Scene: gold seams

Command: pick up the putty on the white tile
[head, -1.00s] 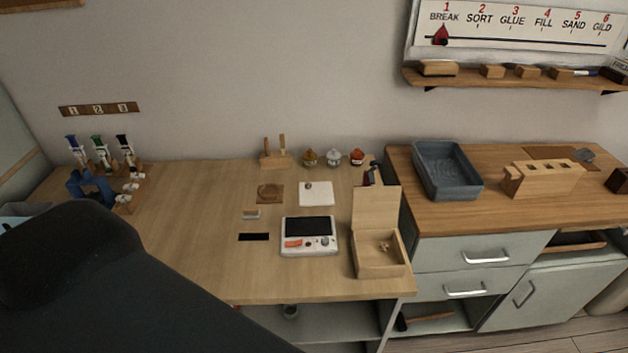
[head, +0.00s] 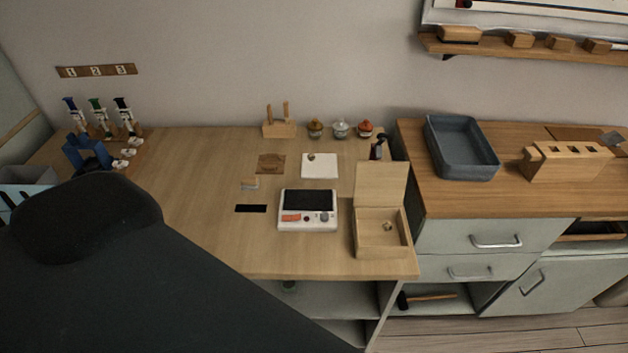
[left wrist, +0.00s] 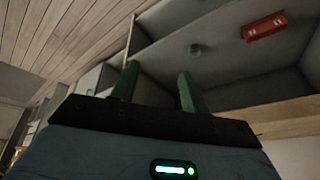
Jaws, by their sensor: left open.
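The white tile (head: 319,166) lies flat on the wooden table, right of its middle and toward the back. A small brownish lump, which looks like the putty (head: 311,156), sits near the tile's upper left corner. My left arm crosses the lower left of the head view, and its gripper is outside that view. In the left wrist view my left gripper (left wrist: 157,88) is open with nothing between its two green fingers. It points at the shelf space under a table, away from the tile. My right gripper is in neither view.
A scale (head: 308,224) and an open wooden box (head: 381,248) stand in front of the tile. Three small lidded pots (head: 340,129) and a wooden holder (head: 279,129) stand behind it. A brown mat (head: 270,163) lies to its left. The table's left middle is clear.

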